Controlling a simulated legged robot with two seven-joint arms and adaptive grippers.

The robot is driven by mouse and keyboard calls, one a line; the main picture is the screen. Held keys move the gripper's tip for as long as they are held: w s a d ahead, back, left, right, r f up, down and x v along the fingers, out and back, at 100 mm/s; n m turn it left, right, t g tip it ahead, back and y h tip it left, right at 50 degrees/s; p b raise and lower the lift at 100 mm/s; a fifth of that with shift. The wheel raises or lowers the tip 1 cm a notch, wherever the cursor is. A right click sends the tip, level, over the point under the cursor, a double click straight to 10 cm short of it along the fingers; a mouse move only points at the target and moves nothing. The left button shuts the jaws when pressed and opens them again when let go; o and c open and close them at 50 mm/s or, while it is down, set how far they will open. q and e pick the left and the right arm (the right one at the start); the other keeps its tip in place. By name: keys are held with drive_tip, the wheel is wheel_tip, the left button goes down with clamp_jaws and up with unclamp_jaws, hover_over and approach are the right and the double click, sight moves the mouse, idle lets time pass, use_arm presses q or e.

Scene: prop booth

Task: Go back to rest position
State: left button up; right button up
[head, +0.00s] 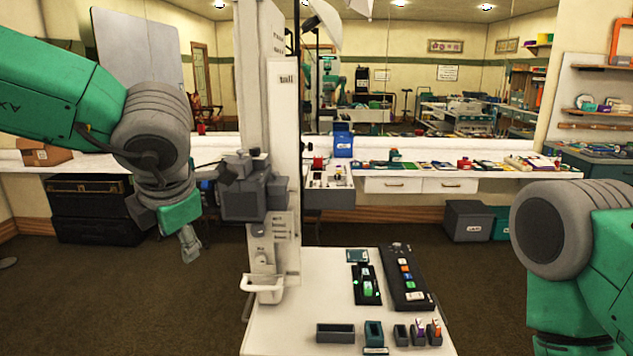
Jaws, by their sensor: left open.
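My left arm comes in from the left, green with a grey ribbed joint. My left gripper (190,244) hangs at its end, pointing down, open, left of the white column and above the dark floor. It looks empty, though its fingers are small and partly overlap in the picture. My right arm shows at the right edge as a grey joint and green links. Its gripper is outside the view.
A white column (282,110) with a grey clamp-like block (250,190) stands near my left gripper. A white table (300,330) holds a black button panel (405,280) and small bins (335,333). A long counter (480,170) runs behind. Dark cases (95,210) sit back left.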

use_arm(q)
drive_tip(key=s+a+f+m+t+b, duration=0.1)
drive_tip(key=s+a+f+m+b, duration=0.15)
drive_tip(key=f+m, duration=0.9)
drive_tip(key=s+a+f+m+b, duration=0.2)
drive_tip(key=f+m+b, duration=0.1)
drive_tip(key=f, duration=1.8)
drive_tip(key=s+a+f+m+g+h+b, duration=0.1)
drive_tip(key=s+f+m+g+b, duration=0.1)
drive_tip(key=s+f+m, duration=0.5)
drive_tip(key=s+a+f+m+g+h+b, duration=0.1)
drive_tip(key=s+f+m+g+b, duration=0.2)
drive_tip(key=s+f+m, duration=0.4)
drive_tip(key=s+f, duration=0.5)
drive_tip(key=s, duration=0.6)
drive_tip(key=shift+s+a+g+h, duration=0.3)
drive_tip(key=shift+s+a, duration=0.05)
drive_tip(key=shift+a, duration=0.05)
